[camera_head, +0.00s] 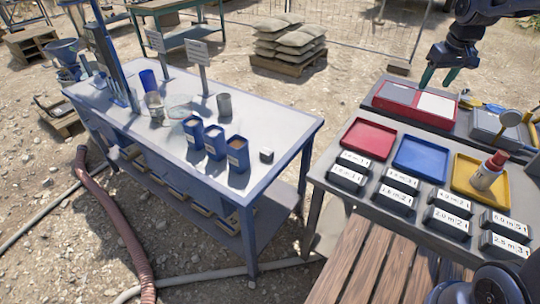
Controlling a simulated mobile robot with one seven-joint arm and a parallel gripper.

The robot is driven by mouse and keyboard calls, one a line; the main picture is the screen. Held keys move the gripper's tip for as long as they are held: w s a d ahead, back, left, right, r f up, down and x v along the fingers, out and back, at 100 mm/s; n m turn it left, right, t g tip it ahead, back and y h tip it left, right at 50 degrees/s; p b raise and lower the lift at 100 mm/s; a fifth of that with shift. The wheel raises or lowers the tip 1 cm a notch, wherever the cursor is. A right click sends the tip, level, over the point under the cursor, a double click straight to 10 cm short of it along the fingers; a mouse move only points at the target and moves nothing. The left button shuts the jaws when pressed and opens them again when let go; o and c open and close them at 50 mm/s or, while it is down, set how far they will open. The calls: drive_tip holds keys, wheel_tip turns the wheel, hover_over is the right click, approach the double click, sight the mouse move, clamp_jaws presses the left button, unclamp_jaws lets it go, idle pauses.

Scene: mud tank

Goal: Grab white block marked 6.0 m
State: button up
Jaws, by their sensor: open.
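Several dark blocks with white marked faces stand in pairs along the front of the right-hand table. The far-right upper one (505,222) seems to read 6.0 m, but the print is small and I cannot be sure. Another marked block (503,244) lies just in front of it, and more pairs stand to its left. My gripper (438,80) is at the top right, open and empty, with its two fingers pointing down. It appears above the red case (416,119) at the back of the right-hand table, well away from the marked blocks.
Tools and a grey box clutter the back right. A blue-grey table (275,125) with cups stands left, across a gap.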

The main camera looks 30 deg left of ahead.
drive_tip(key=s+a+f+n+g, duration=0.15)
drive_tip(key=a+f, duration=0.35)
drive_tip(key=a, duration=0.8)
drive_tip(key=s+a+f+n, duration=0.1)
drive_tip(key=a+f+n, duration=0.3)
drive_tip(key=a, duration=0.8)
drive_tip(key=s+a+f+n, duration=0.1)
drive_tip(key=s+a+f, duration=0.4)
drive_tip(key=a+f, duration=0.1)
drive_tip(key=s+a+f+n, duration=0.1)
drive_tip(key=s+a+f, duration=0.4)
drive_tip(key=a+f, duration=0.2)
drive_tip(key=s+a+f+n+h, duration=0.1)
drive_tip(key=s+a+f+n, duration=0.1)
drive_tip(key=s+a+f, duration=0.4)
drive_tip(key=shift+a+f+g, duration=0.2)
drive_tip(key=shift+a+g, duration=0.15)
drive_tip(key=shift+a, duration=1.25)
hover_over(267, 151)
drive_tip(key=f, duration=0.4)
drive_tip(key=shift+s+a+f, duration=0.1)
drive_tip(key=shift+s+f, duration=0.05)
drive_tip(key=shift+s, duration=0.15)
drive_tip(key=shift+w+f, duration=0.2)
drive_tip(key=shift+f, duration=1.25)
drive_tip(key=shift+w+f, duration=0.15)
drive_tip(key=shift+f, duration=1.3)
drive_tip(key=c, duration=1.1)
